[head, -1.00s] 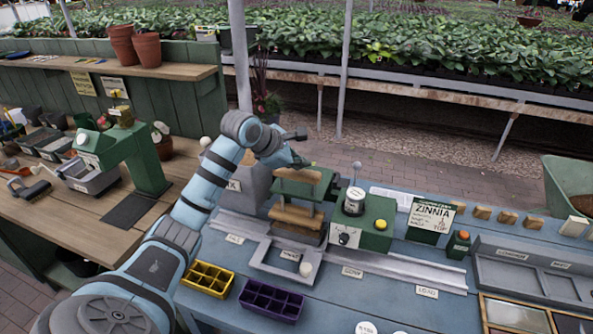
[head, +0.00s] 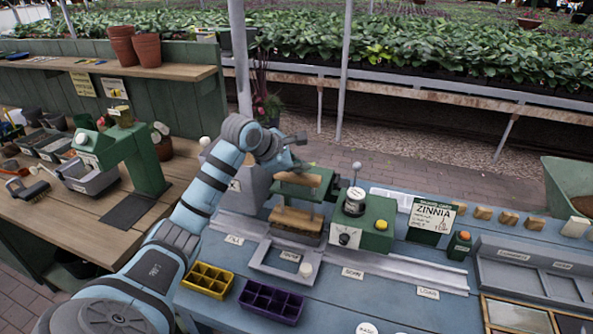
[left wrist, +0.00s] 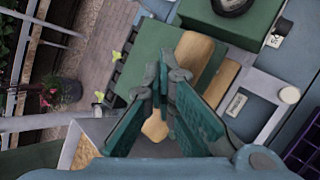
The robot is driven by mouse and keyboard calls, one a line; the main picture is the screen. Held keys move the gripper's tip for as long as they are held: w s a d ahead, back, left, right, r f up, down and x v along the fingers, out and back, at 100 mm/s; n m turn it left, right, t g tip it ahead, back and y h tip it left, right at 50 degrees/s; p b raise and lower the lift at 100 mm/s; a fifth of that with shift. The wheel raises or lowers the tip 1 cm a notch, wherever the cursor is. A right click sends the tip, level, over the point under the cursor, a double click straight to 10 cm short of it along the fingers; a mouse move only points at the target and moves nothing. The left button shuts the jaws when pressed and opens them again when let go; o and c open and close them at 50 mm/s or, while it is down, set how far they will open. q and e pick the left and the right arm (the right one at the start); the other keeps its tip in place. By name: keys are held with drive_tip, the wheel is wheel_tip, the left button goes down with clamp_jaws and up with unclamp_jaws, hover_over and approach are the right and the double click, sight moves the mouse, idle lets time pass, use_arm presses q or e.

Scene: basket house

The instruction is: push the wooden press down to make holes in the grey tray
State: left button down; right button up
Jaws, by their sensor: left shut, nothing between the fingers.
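The wooden press stands on the blue bench. Its rounded wooden bar (head: 298,179) is above a wider wooden board (head: 296,221) in a green frame. The bar also shows in the left wrist view (left wrist: 196,57), partly behind my fingers. My left gripper (head: 295,158) is shut and empty, just above the bar; I cannot tell whether it touches it. Its dark green fingers fill the middle of the left wrist view (left wrist: 165,85). The board is low, and a grey tray under it cannot be made out. My right gripper is not in view.
A grey frame (head: 259,262) with a white knob (head: 305,270) lies in front of the press. A green box (head: 376,238) with a yellow button stands right of it. Yellow (head: 207,290) and purple (head: 271,311) cell trays are at the front. A grey rail (head: 405,268) runs along the bench.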

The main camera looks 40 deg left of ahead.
use_arm(q)
drive_tip(key=shift+f+b, duration=0.65)
drive_tip(key=shift+f, duration=0.35)
idle(0.6)
drive_tip(key=shift+r, duration=0.1)
drive_tip(key=shift+r+p, duration=2)
drive_tip(key=shift+r, duration=0.2)
wheel_tip(320, 180, up, 5)
drive_tip(key=p, duration=0.4)
